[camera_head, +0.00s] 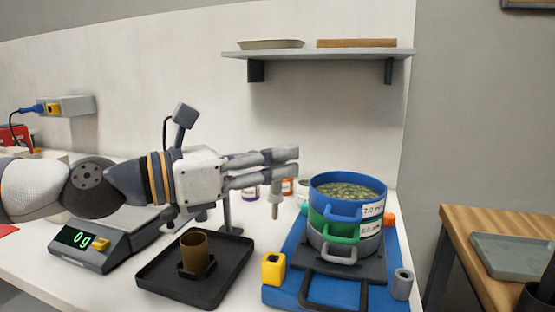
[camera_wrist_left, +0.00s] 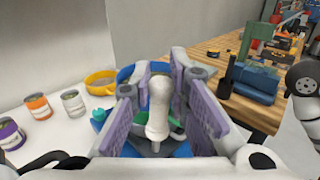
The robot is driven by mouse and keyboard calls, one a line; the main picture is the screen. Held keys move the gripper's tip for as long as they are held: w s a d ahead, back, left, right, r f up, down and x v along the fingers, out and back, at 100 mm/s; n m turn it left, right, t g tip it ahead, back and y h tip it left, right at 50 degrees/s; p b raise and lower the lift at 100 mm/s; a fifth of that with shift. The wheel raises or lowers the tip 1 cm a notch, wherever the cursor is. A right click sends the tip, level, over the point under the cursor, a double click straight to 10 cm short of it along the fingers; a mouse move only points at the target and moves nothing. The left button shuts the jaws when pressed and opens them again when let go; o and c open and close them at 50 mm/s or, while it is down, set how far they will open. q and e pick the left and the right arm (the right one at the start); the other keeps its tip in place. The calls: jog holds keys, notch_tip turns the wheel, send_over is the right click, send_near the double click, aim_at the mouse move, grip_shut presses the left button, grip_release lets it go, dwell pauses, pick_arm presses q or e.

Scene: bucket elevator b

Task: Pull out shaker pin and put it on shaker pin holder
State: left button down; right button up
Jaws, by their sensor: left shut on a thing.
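The shaker pin is a pale grey pin (camera_head: 276,205) with a narrower lower tip. It hangs upright from my left gripper (camera_head: 283,167), which is shut on it to the left of the sieve stack. In the left wrist view the pin (camera_wrist_left: 158,108) shows between the two purple-padded fingers. The blue shaker base (camera_head: 278,299) carries stacked sieves, a blue one (camera_head: 322,202) on top with green grains in it, then green and grey. A short grey hollow cylinder (camera_head: 402,285) stands at the base's right front corner; I cannot tell whether it is the pin holder. My right gripper is not in view.
A black tray (camera_head: 150,277) holds a brown cup (camera_head: 194,252) below my left arm. A scale (camera_head: 92,245) reading 0g stands at left. A yellow block (camera_head: 273,268) is at the base's left front. A shelf (camera_head: 290,54) hangs behind; a wooden table (camera_head: 478,218) is at right.

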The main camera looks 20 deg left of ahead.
aim_at(274, 203)
pick_arm(q)
jog(key=shift+s+a, duration=0.2)
jog(key=shift+a+r, duration=0.1)
jog(key=shift+r, duration=0.05)
jog(key=shift+w+f+n, duration=0.1)
jog(key=shift+f+n, duration=0.2)
jog(key=shift+n, duration=0.2)
notch_tip(274, 203, down, 5)
jog(key=shift+r+b, duration=0.2)
jog(key=shift+b, duration=0.7)
jog(key=shift+f, duration=0.35)
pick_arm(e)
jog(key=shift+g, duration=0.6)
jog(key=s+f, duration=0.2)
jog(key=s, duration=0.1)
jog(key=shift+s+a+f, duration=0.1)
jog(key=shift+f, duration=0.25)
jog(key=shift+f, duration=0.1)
pick_arm(q)
jog(key=shift+f+b, duration=0.1)
jog(key=shift+b, duration=0.2)
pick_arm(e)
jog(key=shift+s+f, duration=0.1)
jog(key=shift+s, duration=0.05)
pick_arm(q)
jog(key=shift+f, duration=0.45)
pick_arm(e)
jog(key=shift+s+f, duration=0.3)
